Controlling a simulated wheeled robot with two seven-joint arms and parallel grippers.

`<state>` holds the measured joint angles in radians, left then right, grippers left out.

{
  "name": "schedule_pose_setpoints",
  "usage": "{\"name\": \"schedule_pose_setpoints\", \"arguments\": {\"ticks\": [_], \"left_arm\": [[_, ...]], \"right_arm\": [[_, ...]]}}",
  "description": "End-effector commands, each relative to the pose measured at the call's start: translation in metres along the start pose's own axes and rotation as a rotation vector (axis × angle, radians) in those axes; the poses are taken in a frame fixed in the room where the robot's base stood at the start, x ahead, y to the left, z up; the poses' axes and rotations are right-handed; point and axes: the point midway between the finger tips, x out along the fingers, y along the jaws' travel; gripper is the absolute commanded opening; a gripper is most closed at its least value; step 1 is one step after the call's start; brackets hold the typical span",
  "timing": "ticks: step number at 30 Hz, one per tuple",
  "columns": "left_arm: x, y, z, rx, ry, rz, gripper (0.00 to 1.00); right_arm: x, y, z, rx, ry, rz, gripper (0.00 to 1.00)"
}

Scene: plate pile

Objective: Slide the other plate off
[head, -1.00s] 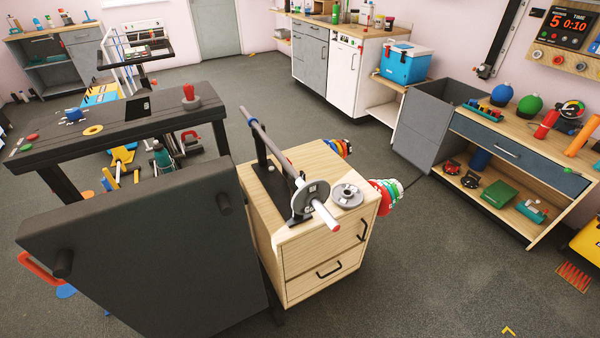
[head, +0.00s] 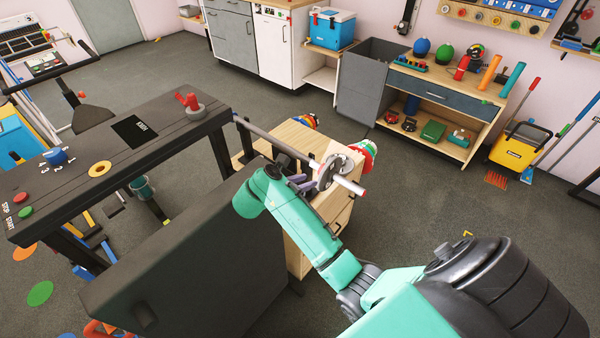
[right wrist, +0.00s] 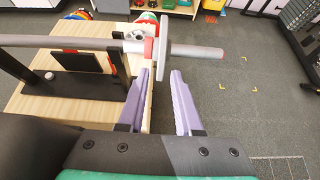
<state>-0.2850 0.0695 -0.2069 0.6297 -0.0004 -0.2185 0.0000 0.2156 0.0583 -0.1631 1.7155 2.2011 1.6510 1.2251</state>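A grey weight plate (head: 328,173) hangs on the metal bar (head: 262,140) near its red-tipped end. In the right wrist view this plate (right wrist: 163,62) is nearly edge-on, with a red ring beside it on the bar (right wrist: 60,41). My right gripper (right wrist: 162,78) is open just below the bar. Its two purple fingers stand either side of the plate's lower edge, with visible gaps. In the head view the right gripper (head: 297,183) is partly hidden by my arm. A second grey plate (right wrist: 135,34) lies on the cabinet top, partly hidden. My left gripper is not in view.
The bar's stand (right wrist: 75,88) rests on the wooden cabinet (head: 300,235). A dark padded board (head: 190,260) stands close at the left. Coloured discs (head: 366,155) hang at the cabinet's far side. The floor right of the bar's end is clear.

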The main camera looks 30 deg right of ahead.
Motion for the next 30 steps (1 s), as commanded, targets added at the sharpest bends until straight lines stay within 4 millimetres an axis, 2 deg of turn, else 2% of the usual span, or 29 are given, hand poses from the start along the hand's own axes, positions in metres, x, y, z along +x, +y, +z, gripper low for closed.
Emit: {"name": "schedule_pose_setpoints", "arguments": {"ticks": [7, 11, 18, 22, 30], "left_arm": [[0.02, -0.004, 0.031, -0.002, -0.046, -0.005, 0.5], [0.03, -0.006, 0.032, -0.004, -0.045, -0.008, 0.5], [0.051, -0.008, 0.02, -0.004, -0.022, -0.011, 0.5], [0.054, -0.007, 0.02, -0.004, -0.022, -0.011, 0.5], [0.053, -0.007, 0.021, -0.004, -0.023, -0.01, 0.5]], "right_arm": [[0.037, -0.001, -0.005, -0.007, -0.006, -0.001, 0.34], [0.057, -0.001, -0.004, -0.007, -0.007, -0.002, 0.34], [0.088, -0.001, -0.005, -0.007, -0.003, -0.001, 0.34], [0.096, -0.001, -0.003, -0.009, -0.004, -0.001, 0.34], [0.097, -0.001, -0.001, -0.01, -0.005, -0.001, 0.34]]}}
